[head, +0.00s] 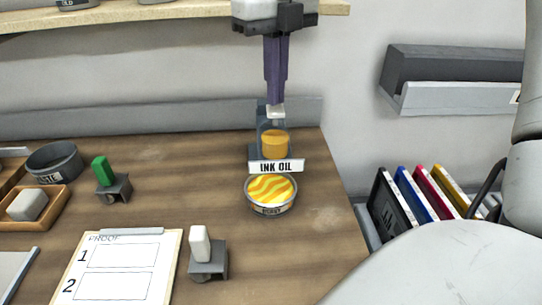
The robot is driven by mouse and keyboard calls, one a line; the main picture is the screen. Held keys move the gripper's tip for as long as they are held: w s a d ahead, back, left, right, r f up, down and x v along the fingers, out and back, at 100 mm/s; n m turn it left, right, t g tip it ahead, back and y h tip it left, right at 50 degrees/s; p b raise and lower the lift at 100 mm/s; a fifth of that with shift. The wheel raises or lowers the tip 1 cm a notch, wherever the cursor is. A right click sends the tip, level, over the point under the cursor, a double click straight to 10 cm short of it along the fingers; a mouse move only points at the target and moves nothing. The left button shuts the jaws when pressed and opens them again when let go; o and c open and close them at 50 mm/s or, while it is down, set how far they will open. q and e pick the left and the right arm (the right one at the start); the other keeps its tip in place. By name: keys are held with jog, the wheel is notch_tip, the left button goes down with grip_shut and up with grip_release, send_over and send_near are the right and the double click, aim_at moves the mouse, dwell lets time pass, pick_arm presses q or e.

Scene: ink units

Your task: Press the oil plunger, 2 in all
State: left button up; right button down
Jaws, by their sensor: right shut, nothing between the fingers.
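The ink oil dispenser (274,144) stands near the back right of the wooden table, with an amber vessel and an "INK OIL" label (276,167). Its pale plunger (276,111) is at the top. My right gripper (276,102) points straight down with its purple fingers shut and empty. Its tips are right at the plunger top, and I cannot tell whether they touch it. A round tin (271,208) with yellow-orange striped contents sits just in front of the dispenser. My left gripper is not in view.
A green-handled tool on a stand (113,182), a white-handled one (206,256), a dark round bowl (54,163), a grey block in a wooden tray (27,205) and a proof clipboard (120,268) occupy the left and front. Coloured binders (418,195) stand beyond the right edge.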

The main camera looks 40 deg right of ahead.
notch_tip(320, 180, up, 2)
jog(key=shift+r+p, duration=0.2)
jog(key=shift+p, duration=0.4)
jog(key=shift+r, duration=1.85)
jog(key=shift+f, duration=0.1)
